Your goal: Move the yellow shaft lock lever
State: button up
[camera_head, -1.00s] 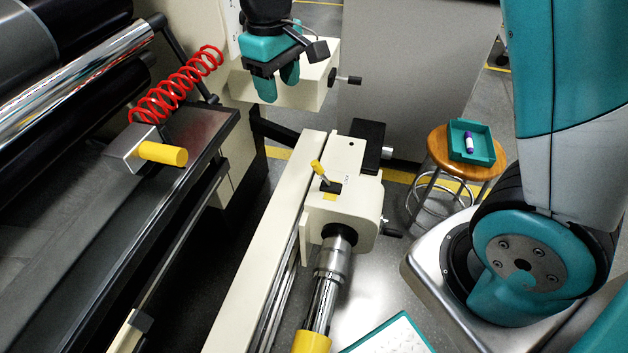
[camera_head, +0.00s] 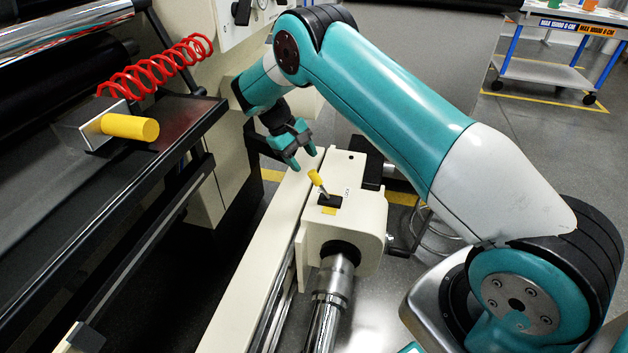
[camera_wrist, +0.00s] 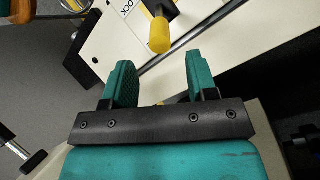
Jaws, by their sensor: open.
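The yellow shaft lock lever (camera_head: 316,178) sticks up at a tilt from a black slot on top of the cream housing (camera_head: 342,228). My gripper (camera_head: 304,162) is just behind and above the lever in the head view, apart from it. In the wrist view the lever's yellow knob (camera_wrist: 160,36) is beyond the fingertips and roughly between their lines. My gripper (camera_wrist: 157,70) is open and empty, with its two teal fingers apart. Part of the label beside the lever shows at the top of the wrist view.
A steel shaft (camera_head: 331,295) runs from the front of the housing. A long cream rail (camera_head: 258,262) lies along its left. To the left are a black bench with a yellow-capped block (camera_head: 128,126) and a red coiled hose (camera_head: 165,67). A cart (camera_head: 565,60) stands far right.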

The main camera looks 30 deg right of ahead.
aim_at(312, 172)
jog(key=b+x, duration=0.1)
jog(key=x, duration=0.6)
jog(key=shift+r, duration=0.1)
grip_shut()
